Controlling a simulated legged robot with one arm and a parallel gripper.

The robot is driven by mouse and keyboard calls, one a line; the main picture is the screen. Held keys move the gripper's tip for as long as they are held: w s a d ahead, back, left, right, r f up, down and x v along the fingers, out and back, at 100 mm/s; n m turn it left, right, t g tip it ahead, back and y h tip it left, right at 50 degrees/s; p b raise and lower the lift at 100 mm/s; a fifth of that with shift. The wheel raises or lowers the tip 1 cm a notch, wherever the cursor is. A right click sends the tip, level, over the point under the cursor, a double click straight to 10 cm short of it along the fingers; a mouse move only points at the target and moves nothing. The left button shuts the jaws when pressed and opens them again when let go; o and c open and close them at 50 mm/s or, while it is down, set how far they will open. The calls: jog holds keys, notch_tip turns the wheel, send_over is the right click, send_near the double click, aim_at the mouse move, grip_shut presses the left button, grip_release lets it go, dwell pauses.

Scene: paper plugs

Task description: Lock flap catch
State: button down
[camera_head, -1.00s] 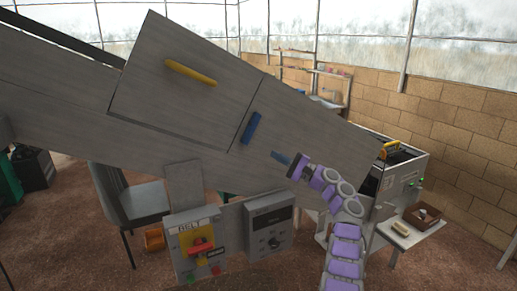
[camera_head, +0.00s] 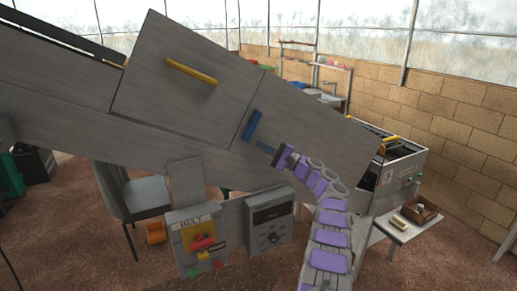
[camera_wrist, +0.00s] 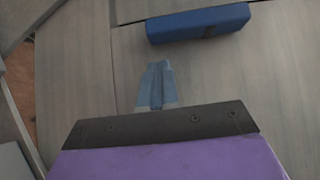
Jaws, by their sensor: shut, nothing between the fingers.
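The flap (camera_head: 180,85) is a grey panel with a yellow handle (camera_head: 190,72), lying flush in the sloped grey machine housing. A blue bar, which looks like the catch (camera_head: 252,126), sits beside the flap's right seam and runs roughly along it. In the wrist view the blue catch (camera_wrist: 198,24) lies crosswise near the top, beyond my fingertips. My gripper (camera_head: 265,147) has blue-grey fingers, shut and empty, just below and right of the catch. In the wrist view my gripper (camera_wrist: 158,66) points towards the catch, with a visible gap between.
A belt control box (camera_head: 199,240) with a red and yellow switch and a grey dial box (camera_head: 269,222) hang below the housing. A grey chair (camera_head: 140,195) stands at left. A white side table (camera_head: 403,230) and an open grey bin (camera_head: 402,170) stand at right.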

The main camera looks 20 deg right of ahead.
aim_at(251, 126)
jog(key=shift+s+a+r+b, duration=0.1)
jog(key=shift+a+r+b, duration=0.1)
jog(key=shift+a+r, duration=0.25)
jog(key=shift+s+a+r+b, duration=0.15)
jog(key=shift+a+r, duration=0.1)
jog(key=shift+a, duration=0.4)
